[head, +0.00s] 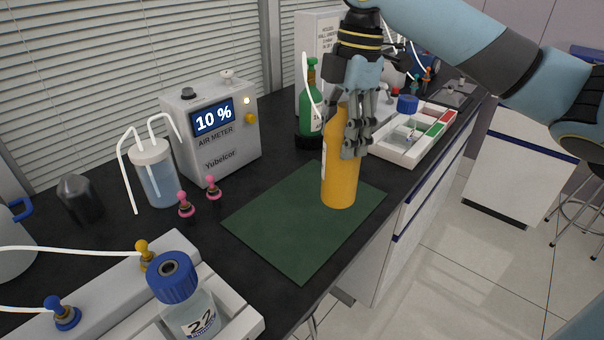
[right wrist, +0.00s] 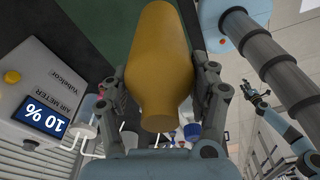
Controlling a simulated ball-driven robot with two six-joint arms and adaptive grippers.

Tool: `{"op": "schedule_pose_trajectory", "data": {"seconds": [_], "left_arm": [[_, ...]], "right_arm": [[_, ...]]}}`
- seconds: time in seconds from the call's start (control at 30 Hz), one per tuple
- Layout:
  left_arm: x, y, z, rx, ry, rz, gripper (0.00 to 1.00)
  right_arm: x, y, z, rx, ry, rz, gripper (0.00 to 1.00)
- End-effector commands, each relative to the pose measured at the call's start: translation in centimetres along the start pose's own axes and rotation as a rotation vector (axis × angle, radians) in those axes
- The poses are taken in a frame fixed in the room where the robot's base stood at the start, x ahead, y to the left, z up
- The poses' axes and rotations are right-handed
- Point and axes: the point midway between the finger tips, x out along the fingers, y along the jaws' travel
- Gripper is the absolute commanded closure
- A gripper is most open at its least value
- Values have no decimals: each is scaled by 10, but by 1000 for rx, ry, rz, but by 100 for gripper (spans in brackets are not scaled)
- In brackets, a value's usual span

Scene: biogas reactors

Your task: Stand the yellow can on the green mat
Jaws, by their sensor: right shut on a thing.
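The yellow can (head: 341,182) is upright over the right part of the green mat (head: 290,235) in the head view. I cannot tell whether its base touches the mat or is slightly above it. My right gripper (head: 355,135) is shut on the upper part of the can from above. In the right wrist view the can (right wrist: 160,65) sits between the two fingers of the right gripper (right wrist: 165,95), and part of the mat (right wrist: 88,22) shows behind it.
A white air meter (head: 213,135) stands behind the mat, with pink-topped fittings (head: 186,205) close to it. A green bottle (head: 311,100) and a sectioned tray (head: 410,145) stand beyond the can. A blue-capped bottle (head: 180,290) is in front. The mat's left part is bare.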

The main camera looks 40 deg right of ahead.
Motion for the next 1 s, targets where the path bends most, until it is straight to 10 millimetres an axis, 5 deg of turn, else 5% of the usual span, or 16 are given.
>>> {"op": "schedule_pose_trajectory", "data": {"seconds": [0.4, 0.77, 1.0], "left_arm": [[1, -1, -23, -1, 35, -1, 60], [7, -1, -14, 0, 22, -1, 60], [7, -1, -13, 0, 20, -1, 60]], "right_arm": [[43, 29, -50, 1, 1, -2, 97], [83, 29, -47, 1, -1, -4, 97], [85, 30, -46, 0, -2, -1, 97]]}}
